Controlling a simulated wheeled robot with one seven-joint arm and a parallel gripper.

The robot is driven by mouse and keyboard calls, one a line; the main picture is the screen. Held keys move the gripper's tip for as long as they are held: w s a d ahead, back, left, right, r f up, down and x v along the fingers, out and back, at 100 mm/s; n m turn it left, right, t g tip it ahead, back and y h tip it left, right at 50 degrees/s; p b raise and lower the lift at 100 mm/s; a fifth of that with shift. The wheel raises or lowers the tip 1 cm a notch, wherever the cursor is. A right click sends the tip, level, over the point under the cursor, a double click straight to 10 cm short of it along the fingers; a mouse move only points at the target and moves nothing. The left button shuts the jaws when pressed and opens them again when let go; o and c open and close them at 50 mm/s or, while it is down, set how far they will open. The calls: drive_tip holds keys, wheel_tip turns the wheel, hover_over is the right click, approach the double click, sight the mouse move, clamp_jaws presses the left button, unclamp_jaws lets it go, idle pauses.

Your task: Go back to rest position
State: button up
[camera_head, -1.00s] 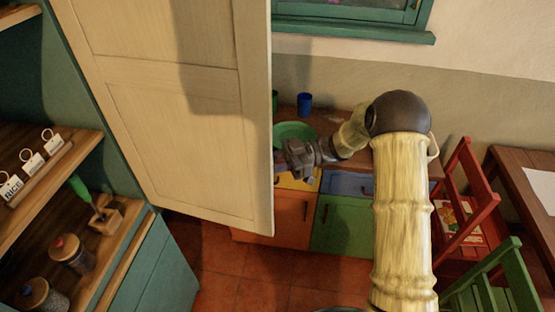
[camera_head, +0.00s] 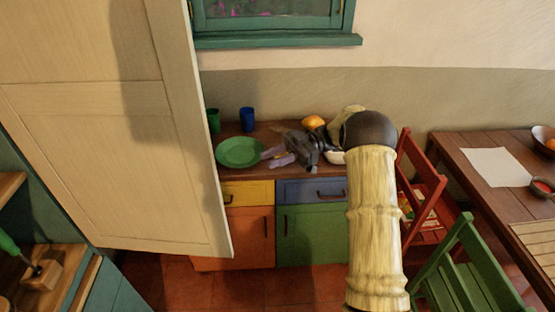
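My gripper (camera_head: 270,158) is at the end of my arm, over the low cabinet's wooden top. Its two pale fingers point left, towards the green plate (camera_head: 240,152). They look apart, with nothing seen between them. The dark gripper body and part of my arm are in front of the back wall and the counter. My arm's large pale link and dark elbow fill the right of centre and hide part of the counter. Whether the gripper touches the counter cannot be told.
A tall cream door (camera_head: 100,130) stands open at left. A green cup (camera_head: 213,120) and a blue cup (camera_head: 247,119) stand behind the plate. An orange fruit (camera_head: 312,122) is near my arm. A red chair (camera_head: 425,195), a green chair (camera_head: 465,265) and a table (camera_head: 480,190) are at right.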

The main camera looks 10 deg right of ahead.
drive_tip(key=shift+w+d, duration=0.2)
drive_tip(key=shift+d, duration=0.2)
